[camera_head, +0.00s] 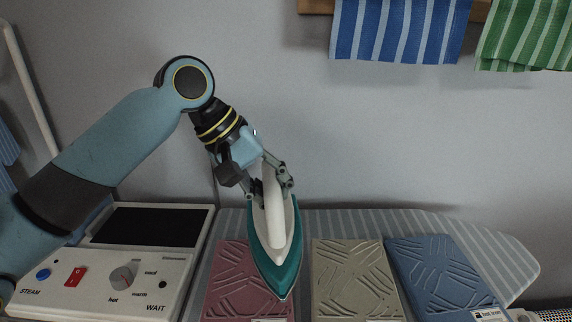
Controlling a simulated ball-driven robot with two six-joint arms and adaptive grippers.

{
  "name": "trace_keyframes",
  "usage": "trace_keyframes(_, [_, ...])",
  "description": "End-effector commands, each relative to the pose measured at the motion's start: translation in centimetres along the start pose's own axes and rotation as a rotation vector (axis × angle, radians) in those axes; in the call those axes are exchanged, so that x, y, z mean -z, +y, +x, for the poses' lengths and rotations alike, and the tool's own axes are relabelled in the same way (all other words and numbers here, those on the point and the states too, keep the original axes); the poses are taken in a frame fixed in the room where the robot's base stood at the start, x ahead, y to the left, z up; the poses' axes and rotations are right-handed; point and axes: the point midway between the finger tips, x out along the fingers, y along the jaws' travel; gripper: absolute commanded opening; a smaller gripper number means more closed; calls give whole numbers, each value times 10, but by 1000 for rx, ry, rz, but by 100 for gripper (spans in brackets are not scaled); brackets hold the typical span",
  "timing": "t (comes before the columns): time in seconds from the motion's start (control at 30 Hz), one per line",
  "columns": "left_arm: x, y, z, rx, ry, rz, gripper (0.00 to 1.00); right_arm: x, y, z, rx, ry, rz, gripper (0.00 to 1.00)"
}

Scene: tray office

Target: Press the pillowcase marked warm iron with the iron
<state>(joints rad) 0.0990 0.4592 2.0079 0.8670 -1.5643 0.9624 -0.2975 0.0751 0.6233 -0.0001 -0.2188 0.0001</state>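My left gripper (268,180) is shut on the white handle of the teal and white iron (285,271). The iron's tip points toward the bottom of the picture, over the right part of the pink pillowcase (228,280) and the gap beside it. I cannot tell whether it touches anything. A beige pillowcase (352,280) lies in the middle and a blue pillowcase (440,270) on the right; all look creased. The blue one's label (488,314) seems to read "hot iron". My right gripper is not in view.
The pillowcases lie on a striped ironing board (500,262). At left stands a white iron station (190,240) with a dark pad, red switch (75,276), blue button, dial (122,277) and the word WAIT. Striped towels (400,30) hang at the upper right.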

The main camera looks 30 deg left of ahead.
Motion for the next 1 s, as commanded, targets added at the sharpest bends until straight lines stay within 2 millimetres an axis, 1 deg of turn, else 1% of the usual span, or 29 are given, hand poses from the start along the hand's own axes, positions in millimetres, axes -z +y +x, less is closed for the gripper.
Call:
trace_keyframes(0.03, [2,3,-8,0,8,-2,0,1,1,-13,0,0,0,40])
trace_keyframes(0.13, [4,-2,-9,4,19,-6,0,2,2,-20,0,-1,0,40])
trace_keyframes(0.23, [5,-5,-8,7,25,-7,0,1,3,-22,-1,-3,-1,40])
trace_keyframes(0.33, [5,-8,-6,7,27,-7,0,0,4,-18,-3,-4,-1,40])
trace_keyframes(0.6, [5,-13,3,7,27,-6,0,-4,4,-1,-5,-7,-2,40])
trace_keyframes(0.73, [4,-17,8,10,26,-9,0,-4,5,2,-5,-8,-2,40])
trace_keyframes(1.0, [4,-33,33,19,25,-10,0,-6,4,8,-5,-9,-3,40])
